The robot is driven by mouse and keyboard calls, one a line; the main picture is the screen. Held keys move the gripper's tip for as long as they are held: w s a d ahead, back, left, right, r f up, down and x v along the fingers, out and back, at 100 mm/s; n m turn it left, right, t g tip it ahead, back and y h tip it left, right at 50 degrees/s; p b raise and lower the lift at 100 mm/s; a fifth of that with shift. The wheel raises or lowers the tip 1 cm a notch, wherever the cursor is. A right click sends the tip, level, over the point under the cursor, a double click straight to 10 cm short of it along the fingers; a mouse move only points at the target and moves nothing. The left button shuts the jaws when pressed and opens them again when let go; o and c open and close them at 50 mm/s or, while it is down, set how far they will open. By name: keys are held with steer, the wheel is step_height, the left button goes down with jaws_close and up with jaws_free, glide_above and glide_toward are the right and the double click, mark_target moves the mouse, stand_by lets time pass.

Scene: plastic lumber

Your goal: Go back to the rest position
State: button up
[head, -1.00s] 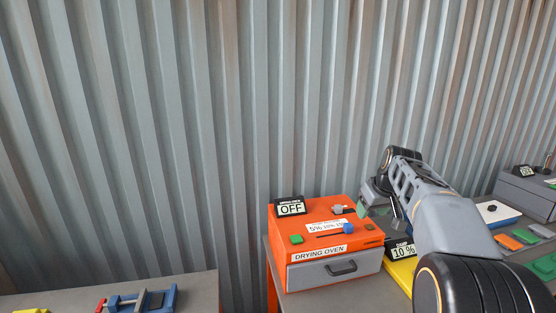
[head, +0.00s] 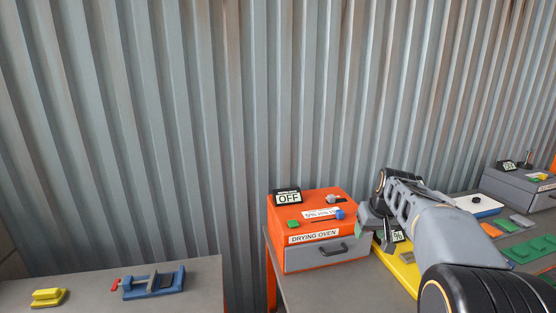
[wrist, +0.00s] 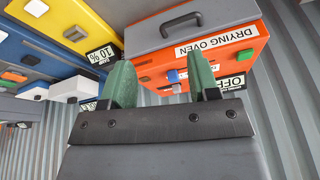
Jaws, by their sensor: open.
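My gripper (wrist: 161,85) shows in the wrist view with its two green fingers apart and nothing between them. In the head view my gripper (head: 367,232) is at the right side of the orange drying oven (head: 320,259), in front of the bench's back part; its fingertips are hard to make out there. The oven also shows in the wrist view (wrist: 240,55), beyond the fingers. Its display (head: 288,198) reads OFF, and its grey drawer with a dark handle looks shut.
A yellow device (head: 400,268) with a percent display stands right of the oven, partly behind my arm. Green and orange pieces and a grey box (head: 520,187) are farther right. A left bench (head: 90,297) holds a blue vise (head: 154,283) and a yellow block (head: 48,298).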

steer(key=s+a+f, duration=0.2)
steer(key=s+a, duration=0.1)
steer(key=s, duration=0.4)
steer(key=s+a+f, duration=0.2)
steer(key=s, duration=0.6)
steer(key=s+a+f, duration=0.2)
steer(key=s+a, duration=0.1)
steer(key=s, duration=0.5)
steer(key=shift+a+h, duration=0.3)
steer(key=shift+s, duration=0.1)
steer(key=shift+c, duration=0.4)
stand_by(1.6)
